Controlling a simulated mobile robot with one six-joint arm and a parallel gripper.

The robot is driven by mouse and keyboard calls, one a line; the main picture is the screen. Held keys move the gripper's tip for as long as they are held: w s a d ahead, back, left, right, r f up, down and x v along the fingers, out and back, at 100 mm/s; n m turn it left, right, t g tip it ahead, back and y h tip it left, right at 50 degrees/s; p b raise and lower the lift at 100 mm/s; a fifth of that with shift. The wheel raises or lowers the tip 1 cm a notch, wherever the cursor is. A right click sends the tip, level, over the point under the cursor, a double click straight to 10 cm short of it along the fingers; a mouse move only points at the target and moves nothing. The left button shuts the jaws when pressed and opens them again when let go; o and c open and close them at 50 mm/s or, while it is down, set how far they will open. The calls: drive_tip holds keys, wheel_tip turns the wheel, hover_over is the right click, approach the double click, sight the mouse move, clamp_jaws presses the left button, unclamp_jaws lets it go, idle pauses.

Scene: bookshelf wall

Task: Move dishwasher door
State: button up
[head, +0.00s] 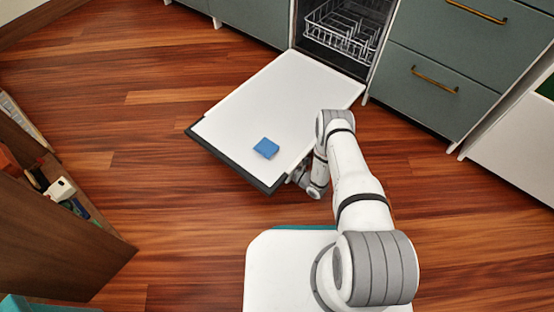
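The dishwasher door (268,110) hangs open, folded down low over the floor, its white inner face up and a dark edge along its near end. A blue block (266,148) lies on the inner face near that end. The dishwasher (335,38) behind it is open and shows a wire rack (342,26). My gripper (294,179) is at the door's near right corner, low and partly hidden by the door and my arm. I cannot tell whether its fingers touch the door or how far apart they are.
Grey-green drawers with brass handles (435,80) stand right of the dishwasher. A brown wooden shelf unit (60,235) with books and small objects stands at the left. Wooden floor (185,225) is clear between it and the door.

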drive_tip(key=shift+c, duration=0.5)
clamp_jaws()
drive_tip(key=shift+a, duration=0.1)
